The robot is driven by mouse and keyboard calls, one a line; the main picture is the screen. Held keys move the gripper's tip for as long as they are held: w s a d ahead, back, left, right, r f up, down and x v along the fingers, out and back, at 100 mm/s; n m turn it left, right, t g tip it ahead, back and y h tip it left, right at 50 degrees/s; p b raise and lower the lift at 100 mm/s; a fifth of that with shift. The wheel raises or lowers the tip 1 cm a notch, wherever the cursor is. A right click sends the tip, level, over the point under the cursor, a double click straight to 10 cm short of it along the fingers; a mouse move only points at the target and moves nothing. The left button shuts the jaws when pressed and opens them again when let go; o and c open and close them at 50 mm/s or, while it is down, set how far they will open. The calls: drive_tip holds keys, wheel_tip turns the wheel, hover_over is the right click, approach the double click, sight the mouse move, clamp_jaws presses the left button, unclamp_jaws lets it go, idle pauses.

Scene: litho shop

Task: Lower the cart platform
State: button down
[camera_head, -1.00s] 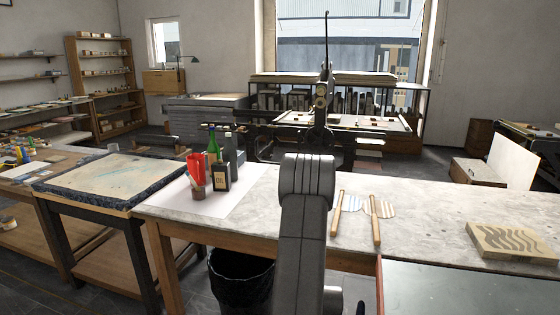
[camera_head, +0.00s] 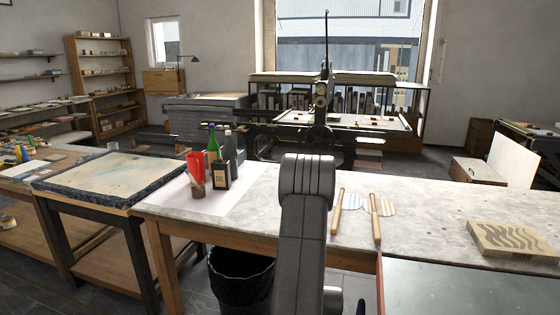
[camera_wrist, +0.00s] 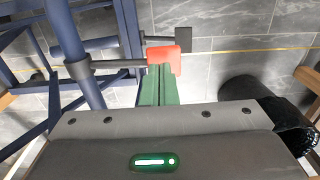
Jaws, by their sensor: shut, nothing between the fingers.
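In the wrist view, a blue tubular frame (camera_wrist: 66,34), which looks like part of the cart, stands at the upper left. A dark rod (camera_wrist: 115,64) runs from a black collar on it to a red block-shaped end (camera_wrist: 164,66). My gripper (camera_wrist: 158,72) shows as green fingers, shut and empty, their tips right at the red end. They overlap it in the picture; I cannot tell if they touch. A black bar with a flat dark end (camera_wrist: 163,40) lies just beyond. The head view shows my arm but hides the gripper.
A black bin (camera_wrist: 257,97) stands on the tiled floor to the right; it also shows in the head view (camera_head: 240,277) beneath the marble-topped table (camera_head: 420,215). Bottles, wooden tools and a patterned block lie on that table. Tiled floor between frame and bin is clear.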

drive_tip(key=shift+f+b, duration=2.05)
drive_tip(key=shift+f, duration=0.45)
drive_tip(key=shift+r, duration=0.1)
idle(4.7)
wheel_tip(320, 180, up, 8)
drive_tip(key=p, duration=0.5)
